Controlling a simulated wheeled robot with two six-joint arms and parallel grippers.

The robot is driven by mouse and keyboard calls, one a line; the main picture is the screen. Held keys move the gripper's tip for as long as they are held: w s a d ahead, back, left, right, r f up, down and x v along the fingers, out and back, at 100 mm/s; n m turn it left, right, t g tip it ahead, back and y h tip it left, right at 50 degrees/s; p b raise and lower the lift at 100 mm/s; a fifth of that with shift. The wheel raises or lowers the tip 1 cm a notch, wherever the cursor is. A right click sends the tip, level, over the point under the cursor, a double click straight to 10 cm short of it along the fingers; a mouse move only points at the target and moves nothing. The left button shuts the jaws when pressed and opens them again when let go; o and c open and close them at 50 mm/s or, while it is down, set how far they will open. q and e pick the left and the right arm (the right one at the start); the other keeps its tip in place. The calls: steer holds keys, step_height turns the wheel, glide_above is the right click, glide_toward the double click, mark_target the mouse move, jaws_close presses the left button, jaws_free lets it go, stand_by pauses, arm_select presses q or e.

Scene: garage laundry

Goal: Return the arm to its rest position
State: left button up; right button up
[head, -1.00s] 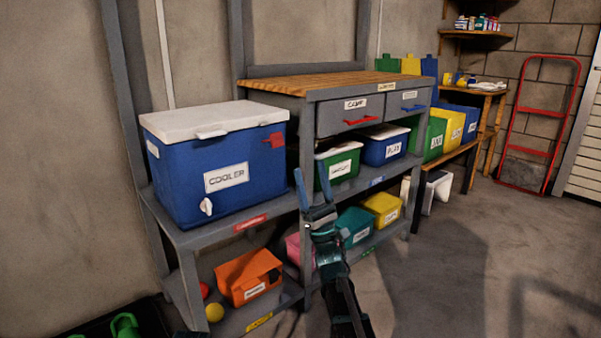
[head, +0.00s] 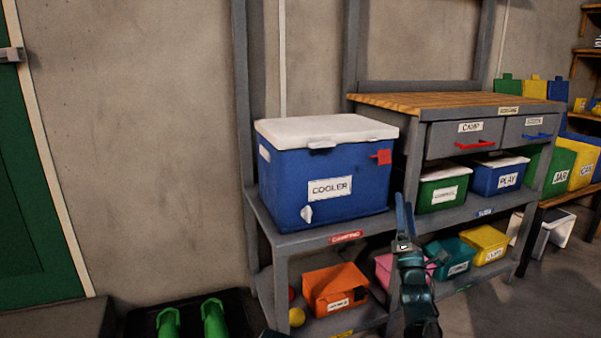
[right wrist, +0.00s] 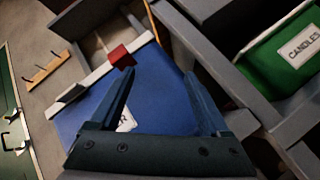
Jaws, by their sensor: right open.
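My right gripper (head: 404,218) is raised in front of the grey shelf unit in the head view, with its arm coming up from the bottom. In the right wrist view its two blue fingers (right wrist: 160,100) are spread apart with nothing between them. Behind them are the blue cooler (right wrist: 155,92) and its red latch (right wrist: 122,57). The cooler (head: 330,185) stands on the shelf with its white lid closed, left of the gripper in the head view. My left gripper is not in view.
The shelf unit (head: 345,238) holds a green bin (head: 443,188), a blue bin (head: 497,177) and, lower down, an orange bin (head: 335,290) and others. A dark tray with green boots (head: 214,318) lies at bottom left. A green door (head: 35,200) is at far left.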

steer(key=s+a+f+m+g, duration=0.1)
steer(key=a+f+m+g, duration=0.1)
steer(key=f+m+g, duration=0.75)
steer(key=a+f+m+g, duration=0.3)
steer(key=f+m+g, duration=0.15)
steer(key=f, duration=1.05)
steer(key=s+a+f+m+g+y, duration=0.1)
steer(key=s+a+f+m+g, duration=0.2)
steer(key=s, duration=0.4)
steer(key=s+a+f+m+g, duration=0.1)
steer(key=s+f+m+g, duration=0.35)
steer(key=s, duration=0.25)
steer(key=s+a+f+m+g+y, duration=0.1)
steer(key=s+a+f+m+g, duration=0.25)
steer(key=s, duration=0.35)
steer(key=s+a+r+n+h+p, duration=0.1)
steer(key=s+a+r+n+p, duration=0.15)
steer(key=r+p, duration=0.6)
steer(key=s+a+r+n+g+p, duration=0.15)
steer(key=a+r+p, duration=0.25)
steer(key=r+p, duration=0.45)
steer(key=s+a+r+n+h+p, duration=0.1)
steer(key=s+a+r+p, duration=0.25)
steer(key=r+p, duration=0.5)
step_height(320, 180, up, 34)
steer(key=p, duration=3.5)
steer(key=shift+w+m+y, duration=0.15)
steer(key=shift+m+y, duration=0.15)
steer(key=shift+a, duration=0.1)
